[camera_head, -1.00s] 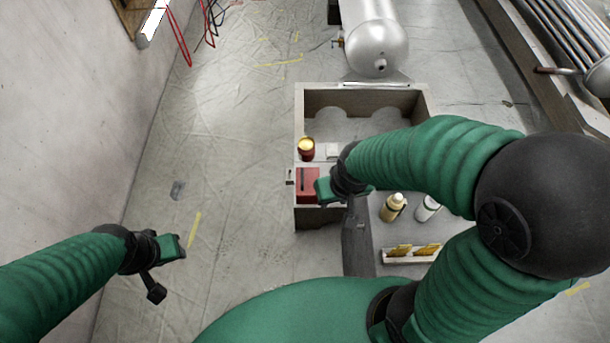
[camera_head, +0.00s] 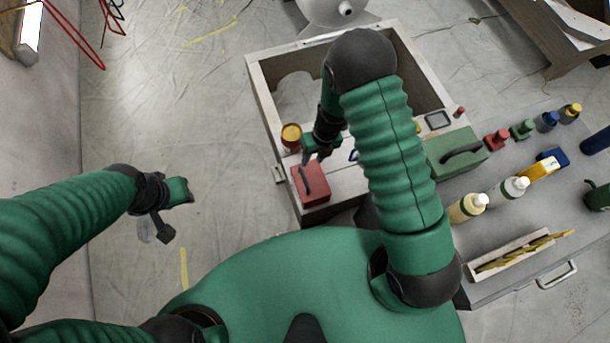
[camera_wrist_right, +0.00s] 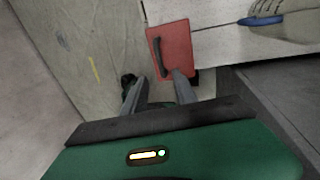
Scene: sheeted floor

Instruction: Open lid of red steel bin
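The red steel bin (camera_head: 311,185) sits at the near left corner of a white wooden box, its red lid closed with a dark handle on top. It also shows in the right wrist view (camera_wrist_right: 178,47), beyond the fingers. My right gripper (camera_head: 312,157) is just behind the bin in the head view, above the box. In the right wrist view its two grey fingers (camera_wrist_right: 155,85) are spread apart with nothing between them; one tip overlaps the bin's near edge, and contact cannot be told. My left gripper (camera_head: 180,212) hangs over the floor at left; its finger gap is unclear.
A red can with a yellow top (camera_head: 291,136) stands behind the bin. A green bin (camera_head: 456,151) with a dark handle, bottles (camera_head: 468,207) and a tray of yellow items (camera_head: 512,254) are at right. The floor (camera_head: 220,150) left of the box is clear.

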